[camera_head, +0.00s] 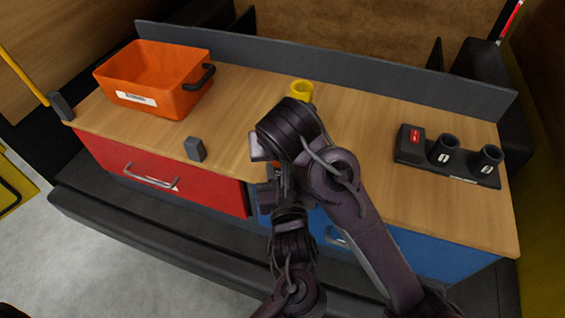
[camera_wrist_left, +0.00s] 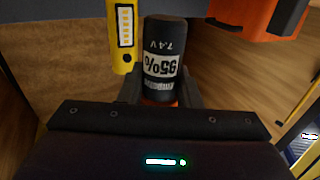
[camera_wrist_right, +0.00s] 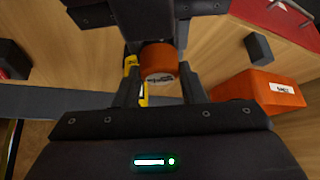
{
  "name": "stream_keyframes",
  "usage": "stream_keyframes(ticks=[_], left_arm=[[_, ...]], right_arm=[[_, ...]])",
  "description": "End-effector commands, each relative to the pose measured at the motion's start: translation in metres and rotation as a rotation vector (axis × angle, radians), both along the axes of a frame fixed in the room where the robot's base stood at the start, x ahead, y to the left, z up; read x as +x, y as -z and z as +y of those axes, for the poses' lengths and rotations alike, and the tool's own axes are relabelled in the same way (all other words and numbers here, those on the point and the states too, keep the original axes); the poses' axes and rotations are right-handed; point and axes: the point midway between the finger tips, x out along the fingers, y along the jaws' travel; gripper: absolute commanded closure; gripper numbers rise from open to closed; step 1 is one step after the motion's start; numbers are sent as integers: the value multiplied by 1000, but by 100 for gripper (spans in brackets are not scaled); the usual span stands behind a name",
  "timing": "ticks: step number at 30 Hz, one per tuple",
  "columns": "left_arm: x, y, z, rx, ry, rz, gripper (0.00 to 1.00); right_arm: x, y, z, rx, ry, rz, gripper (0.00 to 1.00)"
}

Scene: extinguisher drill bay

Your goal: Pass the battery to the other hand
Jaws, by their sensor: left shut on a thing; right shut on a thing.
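The battery (camera_wrist_left: 165,45) is a dark cylinder with an orange end and a white "95%" label. In the left wrist view it sits between the fingers of my left gripper (camera_wrist_left: 160,90), which is shut on it near the orange end. In the right wrist view its orange end (camera_wrist_right: 158,62) is between the fingers of my right gripper (camera_wrist_right: 159,88), also shut on it. Both grippers hold it together above the front edge of the workbench. In the head view my arms hide nearly all of the battery and both sets of fingertips.
An orange bin (camera_head: 150,98) stands at the back left of the wooden bench (camera_head: 235,110). A yellow object (camera_head: 301,91) stands behind my arms. A black holder with two cups (camera_head: 447,172) and a red-marked block is at the right. A small grey block (camera_head: 195,149) is at the front edge.

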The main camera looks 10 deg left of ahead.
Motion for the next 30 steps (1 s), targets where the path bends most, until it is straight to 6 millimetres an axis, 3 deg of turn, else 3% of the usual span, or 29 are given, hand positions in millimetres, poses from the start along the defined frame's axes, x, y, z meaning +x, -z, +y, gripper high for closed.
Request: stream_keyframes(ticks=[2, 3, 9, 17, 22, 30], left_arm=[[0, -1, -7, -2, 18, -2, 94], [0, -2, -7, -2, 19, -3, 96], [0, -2, -7, -2, 19, -3, 96], [0, -1, -5, -2, 14, -2, 96], [0, -1, -5, -2, 13, -2, 96], [0, -1, -5, -2, 12, -2, 96]], right_arm=[[-2, -1, 4, 7, -10, -4, 100], [-2, -1, 5, 7, -10, -4, 62], [-2, -1, 5, 8, -10, -5, 38], [-2, -2, 4, 6, -8, -3, 38], [-10, -13, 3, 8, -12, -5, 38], [-69, -11, -11, 6, -11, -4, 38]])
